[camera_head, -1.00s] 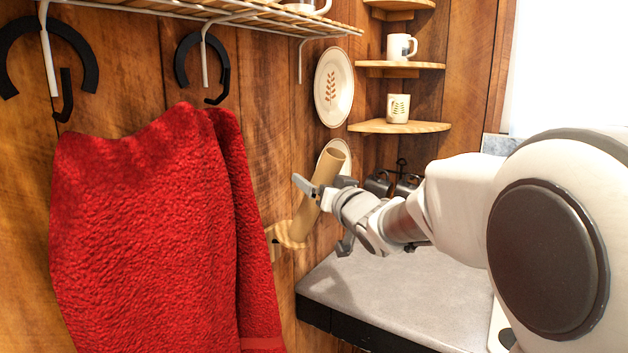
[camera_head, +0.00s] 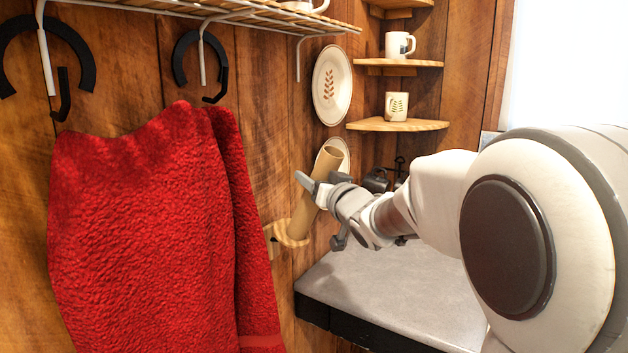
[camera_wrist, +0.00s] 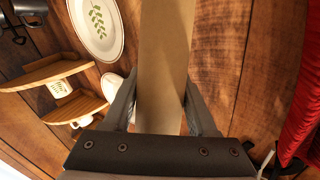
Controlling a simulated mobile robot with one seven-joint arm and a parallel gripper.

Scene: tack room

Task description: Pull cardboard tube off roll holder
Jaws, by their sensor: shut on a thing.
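The cardboard tube (camera_head: 307,203) is a tan cylinder standing tilted, its top leaning right, with its lower end at the wooden roll holder (camera_head: 290,238) on the plank wall. I cannot tell whether its bottom is still around the holder's peg. My gripper (camera_head: 322,190) is shut on the tube at mid-height, coming from the right. In the wrist view the tube (camera_wrist: 165,60) runs between my two fingers (camera_wrist: 158,108), one on each side. The roll holder is not visible in the wrist view.
A red towel (camera_head: 150,220) hangs left of the tube. A grey counter (camera_head: 390,290) lies below right. Plates (camera_head: 332,86), corner shelves (camera_head: 398,125) with mugs, and dark cups (camera_head: 377,181) are behind. A wire rack (camera_head: 230,14) is above.

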